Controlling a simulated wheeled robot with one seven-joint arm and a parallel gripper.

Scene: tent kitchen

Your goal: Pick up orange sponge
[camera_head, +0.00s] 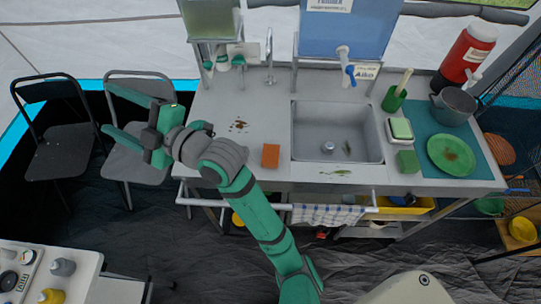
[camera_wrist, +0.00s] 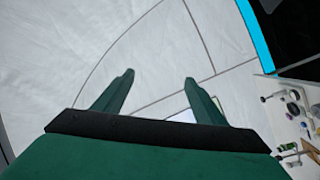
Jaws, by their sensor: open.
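The orange sponge (camera_head: 271,156) lies on the counter's front edge area, left of the sink, in the head view. My gripper (camera_head: 107,107) is to the left of the counter, over the chairs, well apart from the sponge. Its two green fingers are spread apart with nothing between them. In the wrist view the open fingers (camera_wrist: 158,80) point at the pale tent wall, and the sponge is not in that view.
The steel counter (camera_head: 225,150) holds a sink (camera_head: 338,118), a tap (camera_head: 269,55), a green sponge (camera_head: 408,161), a green plate (camera_head: 451,155) and a pot (camera_head: 453,106). Brown crumbs (camera_head: 238,125) lie left of the sink. Two folding chairs (camera_head: 52,150) stand at left.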

